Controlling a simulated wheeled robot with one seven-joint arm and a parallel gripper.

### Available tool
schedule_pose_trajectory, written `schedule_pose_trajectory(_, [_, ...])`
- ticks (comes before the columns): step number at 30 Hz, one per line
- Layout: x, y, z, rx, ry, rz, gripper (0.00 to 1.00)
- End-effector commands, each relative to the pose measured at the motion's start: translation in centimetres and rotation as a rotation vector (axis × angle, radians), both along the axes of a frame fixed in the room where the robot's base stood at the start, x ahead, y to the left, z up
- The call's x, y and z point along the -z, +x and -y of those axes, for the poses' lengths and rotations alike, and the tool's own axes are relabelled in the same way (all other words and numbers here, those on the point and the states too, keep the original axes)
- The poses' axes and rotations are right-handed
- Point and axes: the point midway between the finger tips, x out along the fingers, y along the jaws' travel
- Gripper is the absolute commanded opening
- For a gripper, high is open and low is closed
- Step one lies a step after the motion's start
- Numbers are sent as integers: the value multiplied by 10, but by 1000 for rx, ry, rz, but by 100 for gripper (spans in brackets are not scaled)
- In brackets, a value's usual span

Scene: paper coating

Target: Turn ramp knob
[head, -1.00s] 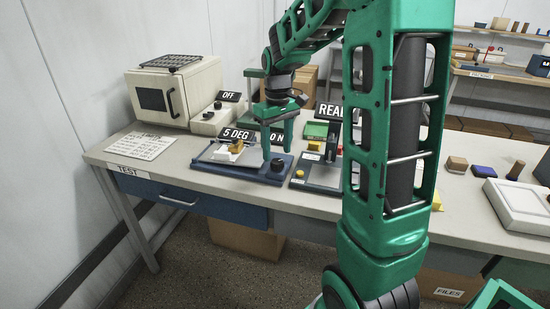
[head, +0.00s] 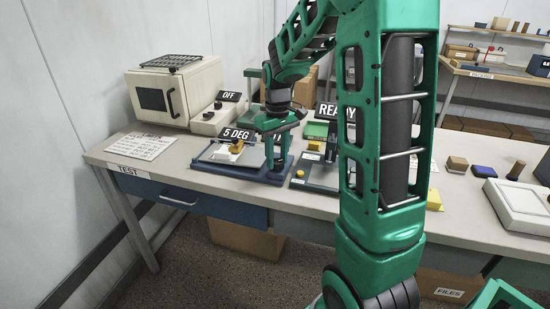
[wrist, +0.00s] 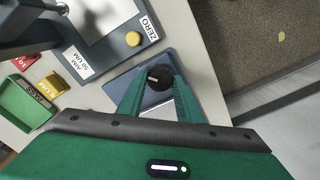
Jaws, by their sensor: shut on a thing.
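The ramp knob is a black round knob with a pale line on top. It stands at the right end of the blue ramp base (head: 262,177), and in the wrist view the knob (wrist: 155,77) sits between my fingertips. My gripper (head: 276,163) is down over it, with its green fingers on either side, shut on the knob. A sign behind the ramp reads "5 DEG" (head: 237,134). In the head view my fingers largely hide the knob.
Right of the ramp stands a grey device with a yellow knob (wrist: 133,39) and a ZERO label. A green tray (wrist: 24,105) and a yellow block (wrist: 50,85) lie close by. A white oven (head: 172,92) stands at the back left. The table's front edge is near.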

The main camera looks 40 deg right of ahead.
Motion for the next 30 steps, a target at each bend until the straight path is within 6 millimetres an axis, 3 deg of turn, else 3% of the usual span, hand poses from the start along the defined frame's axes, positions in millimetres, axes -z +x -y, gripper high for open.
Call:
schedule_pose_trajectory(11, [-1,0,0,145,0,1,10])
schedule_pose_trajectory(30, [-1,1,-1,678,0,3,10])
